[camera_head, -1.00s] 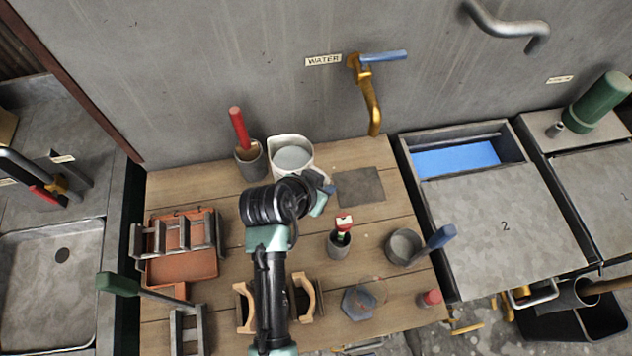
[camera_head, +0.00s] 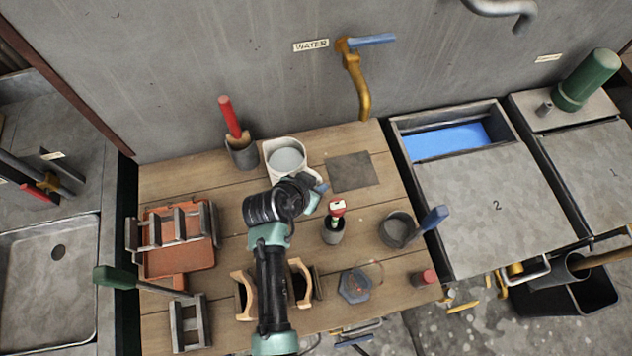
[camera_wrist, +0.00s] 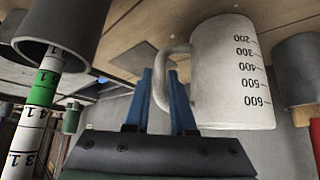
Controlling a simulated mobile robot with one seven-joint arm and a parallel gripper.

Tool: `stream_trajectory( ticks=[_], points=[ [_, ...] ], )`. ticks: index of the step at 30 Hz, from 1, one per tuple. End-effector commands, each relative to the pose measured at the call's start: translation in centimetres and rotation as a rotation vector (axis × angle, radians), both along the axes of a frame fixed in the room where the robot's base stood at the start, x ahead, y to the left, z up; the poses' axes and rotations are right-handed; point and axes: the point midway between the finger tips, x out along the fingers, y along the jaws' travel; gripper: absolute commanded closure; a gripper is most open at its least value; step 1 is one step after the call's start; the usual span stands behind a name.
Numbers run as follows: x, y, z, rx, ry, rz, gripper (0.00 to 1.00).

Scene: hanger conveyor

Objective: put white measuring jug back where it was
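The white measuring jug (camera_head: 270,152) is upright at the back of the wooden table, left of the dark square plate. In the wrist view, which is upside down, the jug (camera_wrist: 228,75) shows black marks from 200 to 600. My gripper (camera_wrist: 165,90) has its blue fingers on either side of the jug's handle, seemingly closed on it. In the head view my gripper (camera_head: 318,190) is at the jug's near right side. I cannot tell whether the jug's base touches the table.
A dark cup with a red-handled tool (camera_head: 241,152) stands close left of the jug. The dark square plate (camera_head: 351,172) is bare. A small cup (camera_head: 333,232) and a blue-handled pot (camera_head: 397,231) stand nearer right. A tap (camera_head: 357,85) overhangs the back.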

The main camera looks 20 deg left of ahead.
Motion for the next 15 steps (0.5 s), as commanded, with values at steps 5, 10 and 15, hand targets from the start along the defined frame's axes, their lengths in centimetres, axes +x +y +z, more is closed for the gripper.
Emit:
stream_trajectory(
  ticks=[5,10,15],
  points=[
    [0.00,0.01,0.04,0.000,0.000,0.000,0.52],
    [-0.01,0.00,0.04,0.000,0.000,0.000,0.52],
    [-0.10,0.02,0.40,0.000,0.000,0.000,0.52]
  ],
)
